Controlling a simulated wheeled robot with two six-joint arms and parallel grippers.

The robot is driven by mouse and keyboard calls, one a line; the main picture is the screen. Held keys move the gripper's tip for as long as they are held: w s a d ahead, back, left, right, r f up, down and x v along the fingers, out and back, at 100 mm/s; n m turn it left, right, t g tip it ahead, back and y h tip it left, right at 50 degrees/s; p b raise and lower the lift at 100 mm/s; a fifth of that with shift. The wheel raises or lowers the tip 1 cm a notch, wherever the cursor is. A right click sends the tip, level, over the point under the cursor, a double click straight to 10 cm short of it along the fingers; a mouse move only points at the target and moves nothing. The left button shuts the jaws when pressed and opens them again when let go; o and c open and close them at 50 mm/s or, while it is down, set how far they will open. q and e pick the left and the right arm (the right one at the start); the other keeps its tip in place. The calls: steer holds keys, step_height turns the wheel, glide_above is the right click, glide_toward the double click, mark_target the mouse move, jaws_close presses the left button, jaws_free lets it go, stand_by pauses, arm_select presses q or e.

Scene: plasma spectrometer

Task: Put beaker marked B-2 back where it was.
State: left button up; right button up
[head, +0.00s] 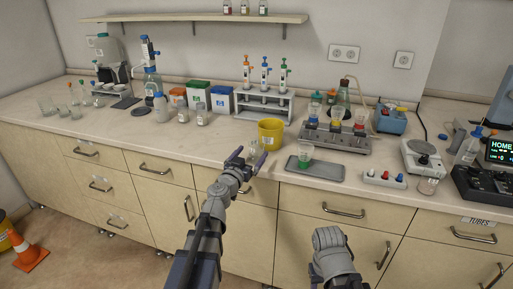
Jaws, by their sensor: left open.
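My left gripper (246,162) is open at the front edge of the bench. A small clear glass beaker (253,147) stands just beyond its fingers, left of the yellow bucket; I cannot tell whether they touch. A beaker with green contents (305,153) stands on a grey tray (325,173) to the right. Several empty clear glass beakers (46,106) stand at the far left of the bench. The marking B-2 cannot be read on any beaker. Only a grey part of my right arm shows at the bottom; its fingers are not visible.
A yellow bucket (271,134) stands right behind the left gripper. A pipette rack (264,103) and a stand with funnels (336,137) are behind. Bench in front of the bottles is clear.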

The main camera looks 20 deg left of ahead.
arm_select(q)
steer(key=s, duration=0.4)
steer(key=shift+s+a, duration=0.25)
steer(key=shift+s, duration=0.05)
stand_by(1.0)
